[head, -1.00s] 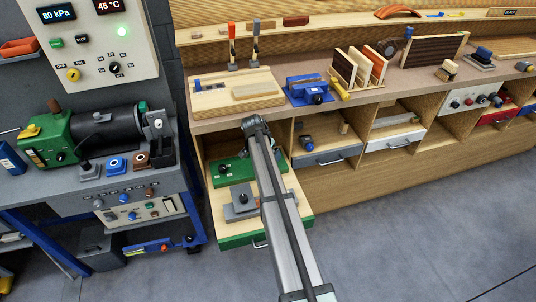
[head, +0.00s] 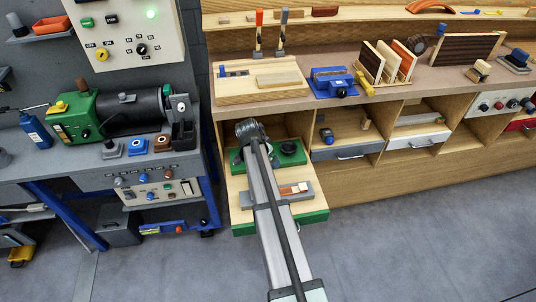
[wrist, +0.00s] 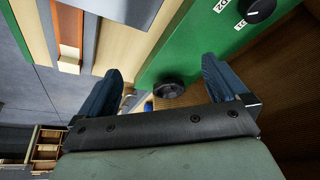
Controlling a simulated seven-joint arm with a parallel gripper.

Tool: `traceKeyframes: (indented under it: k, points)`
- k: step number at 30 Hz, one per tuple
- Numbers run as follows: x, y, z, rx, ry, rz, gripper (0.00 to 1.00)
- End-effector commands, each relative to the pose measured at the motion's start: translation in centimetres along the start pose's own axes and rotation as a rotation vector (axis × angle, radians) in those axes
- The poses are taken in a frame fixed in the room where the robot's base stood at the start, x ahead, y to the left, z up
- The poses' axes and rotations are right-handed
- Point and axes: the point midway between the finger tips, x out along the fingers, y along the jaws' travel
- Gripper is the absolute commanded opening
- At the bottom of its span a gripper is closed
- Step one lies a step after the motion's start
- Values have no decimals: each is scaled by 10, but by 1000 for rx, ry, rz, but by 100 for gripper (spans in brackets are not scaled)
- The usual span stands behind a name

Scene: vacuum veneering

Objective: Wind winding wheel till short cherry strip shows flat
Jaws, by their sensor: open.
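A green unit (head: 294,158) with black knobs sits in the pulled-out drawer. In the wrist view, a round black wheel (wrist: 169,90) on its green panel (wrist: 190,50) lies between my finger ends. I cannot tell whether the fingers touch it. My gripper (wrist: 163,70) is open and empty, and in the head view it hangs over the green unit. A reddish-brown strip, seemingly the short cherry strip (wrist: 69,27), shows beside a pale piece in a grey holder. The holder (head: 272,192) is partly hidden by my arm. I cannot tell whether the strip is flat.
The drawer (head: 237,188) stands out from the wooden bench (head: 420,78), with the bench top above it. A grey machine table (head: 90,160) stands close on the left. The floor to the right is clear.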

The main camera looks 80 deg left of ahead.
Motion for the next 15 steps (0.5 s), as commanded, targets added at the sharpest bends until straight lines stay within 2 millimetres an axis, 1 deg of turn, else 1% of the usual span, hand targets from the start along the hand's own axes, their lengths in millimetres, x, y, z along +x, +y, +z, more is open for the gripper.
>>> traceKeyframes:
  k: [6, 9, 11, 14, 15]
  points:
    - [0, 0, 0, 0, 0, 0, 100]
    - [2, 5, -5, 7, 0, 3, 100]
    - [6, 12, -14, 20, 1, 8, 100]
    - [10, 33, -40, 56, 5, 17, 100]
    - [11, 43, -52, 73, 7, 21, 100]
